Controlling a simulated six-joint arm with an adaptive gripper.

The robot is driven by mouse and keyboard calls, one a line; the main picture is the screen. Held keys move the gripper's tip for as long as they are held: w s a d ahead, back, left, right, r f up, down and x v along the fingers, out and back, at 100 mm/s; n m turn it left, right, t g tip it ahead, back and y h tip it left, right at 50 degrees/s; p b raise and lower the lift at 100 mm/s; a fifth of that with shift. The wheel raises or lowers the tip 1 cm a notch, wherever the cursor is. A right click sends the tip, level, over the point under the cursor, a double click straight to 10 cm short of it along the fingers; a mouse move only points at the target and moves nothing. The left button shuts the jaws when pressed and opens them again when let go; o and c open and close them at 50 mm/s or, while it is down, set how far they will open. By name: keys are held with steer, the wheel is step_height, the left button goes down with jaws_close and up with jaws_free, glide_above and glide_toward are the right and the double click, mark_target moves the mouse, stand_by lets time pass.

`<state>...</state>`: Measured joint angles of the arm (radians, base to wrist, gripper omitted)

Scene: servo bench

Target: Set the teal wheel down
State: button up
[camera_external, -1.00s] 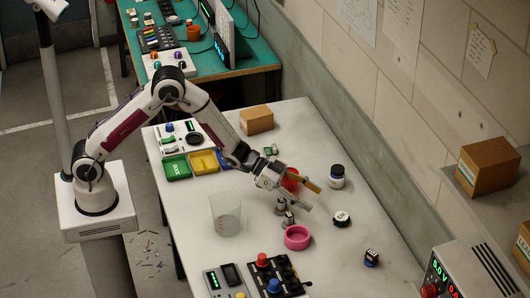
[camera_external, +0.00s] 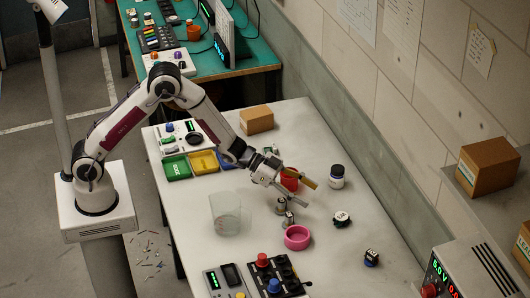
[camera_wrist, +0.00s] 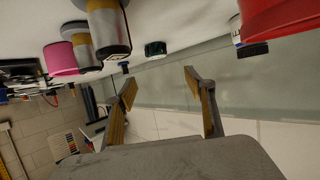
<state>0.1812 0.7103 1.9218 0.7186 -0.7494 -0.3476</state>
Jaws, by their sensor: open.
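The wheel is a small dark teal, ridged disc that looks almost black with a white top in the external view (camera_external: 342,219). It lies flat on the white table, right of the pink ring. In the wrist view it shows edge-on (camera_wrist: 155,48), against the table surface. My gripper (camera_external: 310,194) is open and empty, above the table to the left of the wheel and apart from it. In the wrist view both fingers (camera_wrist: 160,84) are spread with nothing between them, and the wheel shows beyond the gap.
Two grey metal weights (camera_external: 281,206) stand below my fingers. A red cup (camera_external: 289,182) is close beside the upper finger. A pink ring (camera_external: 297,238), a dark-capped jar (camera_external: 337,177), a clear beaker (camera_external: 225,214) and a blue-based block (camera_external: 371,257) stand around. The table's right side is mostly clear.

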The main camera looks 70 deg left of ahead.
steer(key=s+a+r+n+y, duration=0.2)
steer(key=s+a+r+y, duration=0.3)
steer(key=a+r, duration=0.4)
steer(key=s+a+r+n+y, duration=0.3)
steer(key=s+a+r, duration=0.5)
steer(key=a, duration=0.3)
steer(key=s+a+n+g, duration=0.1)
steer(key=s+a+g, duration=0.1)
steer(key=s, duration=1.3)
steer(key=s+a+n+g, duration=0.2)
steer(key=s, duration=1.4)
steer(key=shift+a+f+g+y, duration=0.15)
steer(key=shift+f+g+y, duration=0.15)
steer(key=shift+f, duration=0.1)
